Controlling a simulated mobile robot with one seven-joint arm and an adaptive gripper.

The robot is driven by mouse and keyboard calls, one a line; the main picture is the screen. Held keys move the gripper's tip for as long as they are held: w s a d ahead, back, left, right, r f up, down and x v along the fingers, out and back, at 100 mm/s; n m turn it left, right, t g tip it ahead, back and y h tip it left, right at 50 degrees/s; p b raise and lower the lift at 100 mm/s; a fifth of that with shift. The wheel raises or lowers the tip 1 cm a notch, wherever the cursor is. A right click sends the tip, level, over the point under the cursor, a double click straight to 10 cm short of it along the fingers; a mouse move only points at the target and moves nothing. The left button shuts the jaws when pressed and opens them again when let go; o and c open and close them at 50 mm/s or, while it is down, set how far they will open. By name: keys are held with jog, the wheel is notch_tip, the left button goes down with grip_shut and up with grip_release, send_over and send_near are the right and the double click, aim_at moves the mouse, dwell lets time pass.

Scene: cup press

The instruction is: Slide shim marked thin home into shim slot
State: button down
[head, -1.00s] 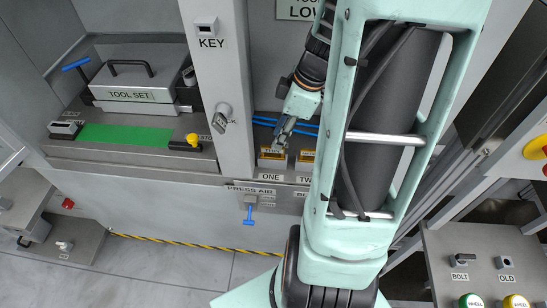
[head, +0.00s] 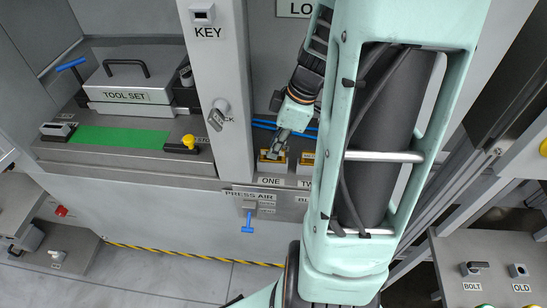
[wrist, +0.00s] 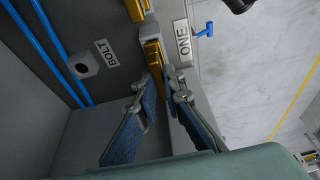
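A yellow shim (head: 265,166) stands in the holder labelled ONE. A second yellow shim (head: 307,158) stands to its right at the label TWO. My gripper (head: 275,149) reaches down over the shim at ONE and partly covers it, and its marking is not readable now. In the wrist view, the yellow shim (wrist: 153,52) runs down between the two fingertips of my gripper (wrist: 160,86). The fingers look apart, one on each side of it, without a clear grasp. I cannot make out the shim slot in either view.
Blue rails (head: 262,124) run behind the holders. A blue press-air handle (head: 248,220) sticks out below. A tool set box (head: 125,84) and green mat (head: 118,136) lie further left.

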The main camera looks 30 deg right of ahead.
jog(key=shift+r, duration=0.7)
dwell(0.7)
jog(key=shift+r+p, duration=1.5)
jog(key=shift+r, duration=0.7)
